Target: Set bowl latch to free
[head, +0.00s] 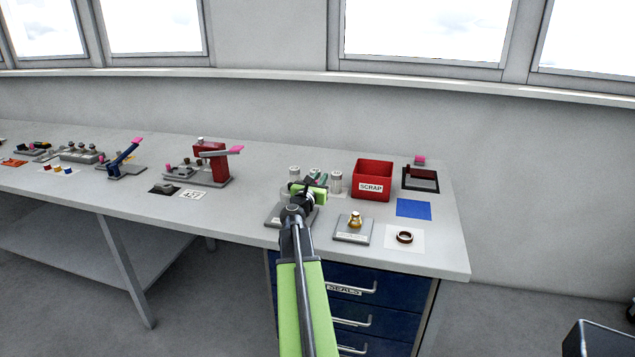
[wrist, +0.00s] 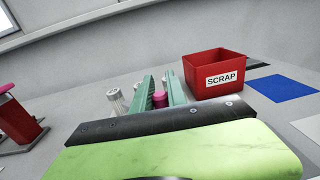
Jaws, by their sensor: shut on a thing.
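My gripper (head: 318,176) reaches over the grey bench, just left of the red scrap bin. In the wrist view its two green fingers (wrist: 160,84) stand close together around a pink knob (wrist: 160,98). The jaws are shut on this knob. In the head view the knob is hidden by my gripper and arm. I cannot read a label on the part that the knob belongs to, so I cannot tell for sure that it is the bowl latch, nor its setting.
The red scrap bin (head: 372,182) stands right of my gripper. Jars (head: 336,183) stand close beside it. A brass piece (head: 355,221) on a plate, a dark ring (head: 404,237) and a blue mat (head: 413,209) lie to the right. A red fixture (head: 211,162) stands left.

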